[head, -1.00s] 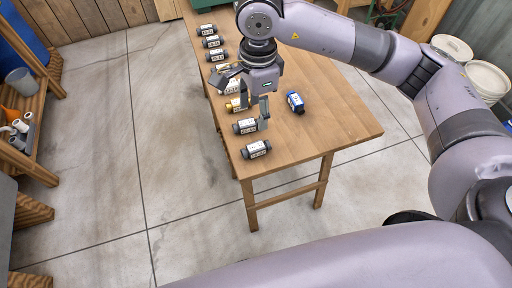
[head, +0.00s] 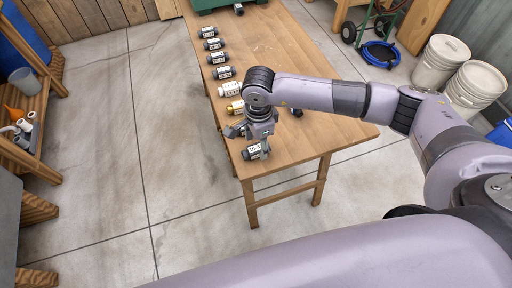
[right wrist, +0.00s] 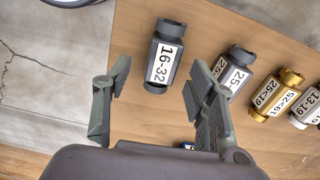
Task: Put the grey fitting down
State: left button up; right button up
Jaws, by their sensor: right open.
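My right gripper (head: 250,140) is open at the near end of the table, over the row of fittings. In the right wrist view my right gripper's fingers (right wrist: 158,85) stand apart with nothing held between them. A dark grey fitting labelled 16-32 (right wrist: 165,55) lies on the table just beyond the fingertips, roughly in line with the gap. It is the nearest of the row in the head view (head: 256,152). Another grey fitting (right wrist: 235,68) lies beside the right-hand finger, which partly covers it; the arm hides it in the head view. My left gripper is not in view.
A gold fitting (head: 235,107), a pale fitting (head: 230,89) and several grey ones (head: 217,59) line the left edge of the wooden table (head: 345,135). A blue fitting (right wrist: 187,146) is mostly hidden by my arm and gripper. White buckets (head: 442,58) stand on the floor at right.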

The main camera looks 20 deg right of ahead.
aim_at(258, 147)
jog(key=shift+w+f, duration=0.1)
jog(key=shift+f, duration=1.4)
jog(key=shift+c, duration=0.2)
grip_shut()
